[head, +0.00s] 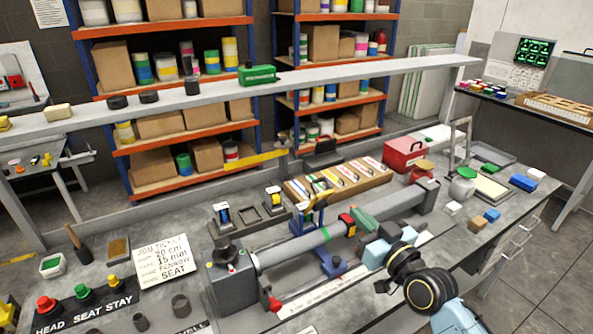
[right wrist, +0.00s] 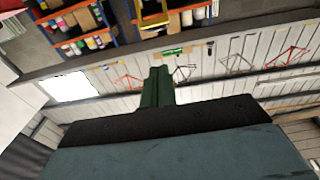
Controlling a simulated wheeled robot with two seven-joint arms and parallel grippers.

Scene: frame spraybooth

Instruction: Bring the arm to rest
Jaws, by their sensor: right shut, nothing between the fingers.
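My right arm comes in from the lower right of the head view. My right gripper (head: 361,214), with green fingers, is in front of the long grey tube fixture (head: 300,245) in that picture, near its right half. Its height above the fixture is hard to tell. In the right wrist view the green fingers (right wrist: 157,85) are pressed together with nothing between them. Beyond them are shelves and frames on a wall. My left gripper is not in view.
A red, black and yellow clamp (head: 347,222) is close left of the gripper. A wooden tray of coloured strips (head: 338,180) and a red box (head: 405,153) stand behind. Small blocks (head: 479,224) lie to the right. A grey beam (head: 330,78) crosses behind the workbench.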

